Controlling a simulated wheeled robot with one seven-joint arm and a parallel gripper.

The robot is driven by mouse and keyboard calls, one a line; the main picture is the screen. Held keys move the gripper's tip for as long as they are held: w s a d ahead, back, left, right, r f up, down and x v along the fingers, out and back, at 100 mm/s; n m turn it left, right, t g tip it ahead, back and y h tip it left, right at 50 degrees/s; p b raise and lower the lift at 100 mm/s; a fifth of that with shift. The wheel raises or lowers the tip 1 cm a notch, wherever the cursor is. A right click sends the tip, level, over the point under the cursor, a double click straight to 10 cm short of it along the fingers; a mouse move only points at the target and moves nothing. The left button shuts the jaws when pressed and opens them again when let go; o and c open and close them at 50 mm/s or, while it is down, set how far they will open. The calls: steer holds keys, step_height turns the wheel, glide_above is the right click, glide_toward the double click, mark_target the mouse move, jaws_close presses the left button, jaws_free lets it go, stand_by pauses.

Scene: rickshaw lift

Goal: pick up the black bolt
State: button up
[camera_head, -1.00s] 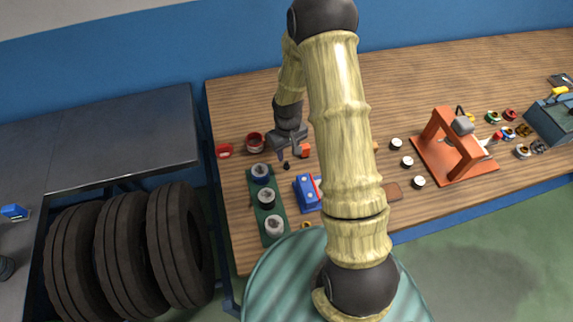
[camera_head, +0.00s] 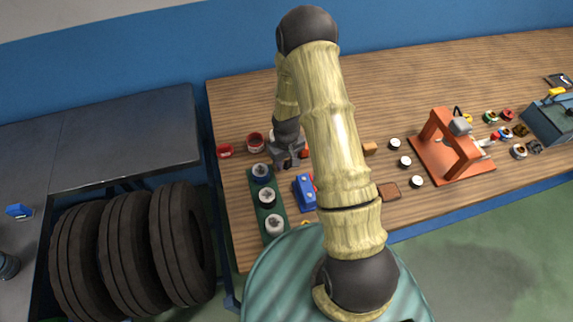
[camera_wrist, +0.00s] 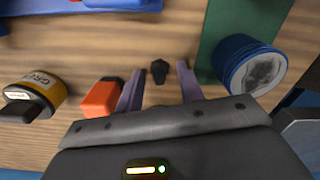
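The small black bolt (camera_wrist: 159,70) stands on the wooden table in the wrist view, just beyond and between my fingertips. My gripper (camera_wrist: 158,82) is open, with one purple-grey finger on each side of the bolt's line; the fingers look apart from it. In the head view my gripper (camera_head: 287,160) is low over the table, near the green strip, and it hides the bolt there.
A green strip (camera_head: 276,213) holding several round spools lies beside my gripper, with a blue block (camera_head: 304,191) nearby. In the wrist view an orange block (camera_wrist: 101,98) is close to the left finger, and a yellow-banded can (camera_wrist: 36,95) stands farther left.

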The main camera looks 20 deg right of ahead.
mark_target(286, 162)
jaws_close()
steer(key=shift+r, duration=0.2)
step_height(286, 162, up, 10)
steer(key=b, duration=0.2)
steer(key=shift+f, duration=0.15)
steer(key=shift+w, duration=0.1)
stand_by(0.6)
